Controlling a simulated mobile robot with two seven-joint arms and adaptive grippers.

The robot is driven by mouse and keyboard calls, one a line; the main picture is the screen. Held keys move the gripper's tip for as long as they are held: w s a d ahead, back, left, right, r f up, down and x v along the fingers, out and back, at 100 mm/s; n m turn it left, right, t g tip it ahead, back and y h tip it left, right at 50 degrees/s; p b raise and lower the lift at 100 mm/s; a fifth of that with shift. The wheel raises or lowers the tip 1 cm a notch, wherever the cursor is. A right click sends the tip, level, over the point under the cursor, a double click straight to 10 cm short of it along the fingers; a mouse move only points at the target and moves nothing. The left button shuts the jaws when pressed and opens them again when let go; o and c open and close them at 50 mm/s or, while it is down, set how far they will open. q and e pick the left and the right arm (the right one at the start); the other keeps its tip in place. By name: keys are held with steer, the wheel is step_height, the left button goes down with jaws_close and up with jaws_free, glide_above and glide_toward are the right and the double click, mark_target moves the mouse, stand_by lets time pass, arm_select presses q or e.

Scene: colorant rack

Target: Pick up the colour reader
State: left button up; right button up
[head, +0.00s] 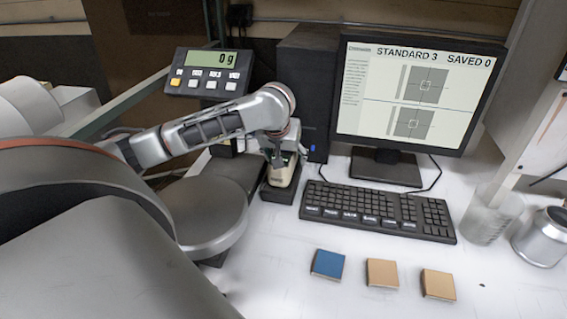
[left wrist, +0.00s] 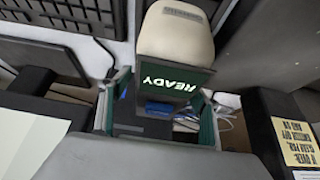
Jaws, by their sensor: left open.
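The colour reader (head: 284,171) is a cream device in a dark base (head: 278,192), left of the keyboard. My left gripper (head: 279,156) is at the reader's upper end, pointing down. In the left wrist view its two green-lined fingers (left wrist: 157,112) are apart, one to each side below the screen. They look open, with no clear grip on the reader. Part of the reader is hidden by the gripper. My right gripper is not in view.
A keyboard (head: 380,210) and monitor (head: 415,90) stand right of the reader, with a black computer tower (head: 304,85) behind. A scale display (head: 209,73) and round pan (head: 203,215) are left. One blue tile (head: 328,264) and two tan tiles (head: 382,273) lie in front.

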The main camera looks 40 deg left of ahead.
arm_select(q)
steer(key=shift+w+f, duration=0.1)
steer(key=shift+f, duration=0.15)
steer(key=shift+a+r, duration=0.1)
steer(key=c, duration=1.8)
